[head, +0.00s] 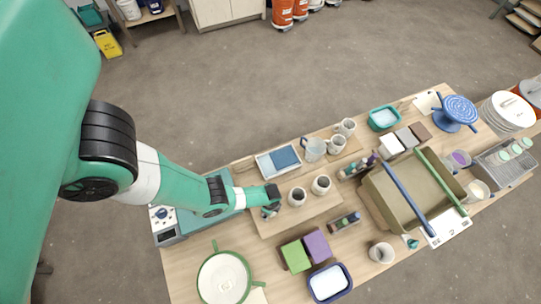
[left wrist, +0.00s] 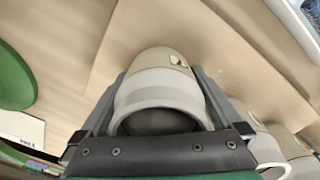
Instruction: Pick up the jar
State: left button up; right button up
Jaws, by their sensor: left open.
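In the left wrist view a cream and grey jar (left wrist: 160,88) with a wide round mouth lies between the two fingers of my left gripper (left wrist: 157,95). The fingers are open, one along each side of the jar; I cannot tell whether they touch it. In the head view my left gripper (head: 271,207) is at the left end of a row of vessels on a wooden board (head: 310,208). The jar there is mostly hidden by the gripper. My right gripper is not in view.
Two similar cups, a nearer one (head: 297,197) and a farther one (head: 321,185), stand just right of the gripper. A tray with a blue sponge (head: 285,158) lies behind. Green and purple blocks (head: 306,250) and a round green-rimmed vessel (head: 224,278) are in front.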

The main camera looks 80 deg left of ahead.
pick_arm(q)
jog(key=c, duration=1.4)
jog(key=shift+r, duration=0.1)
jog(key=shift+c, duration=0.2)
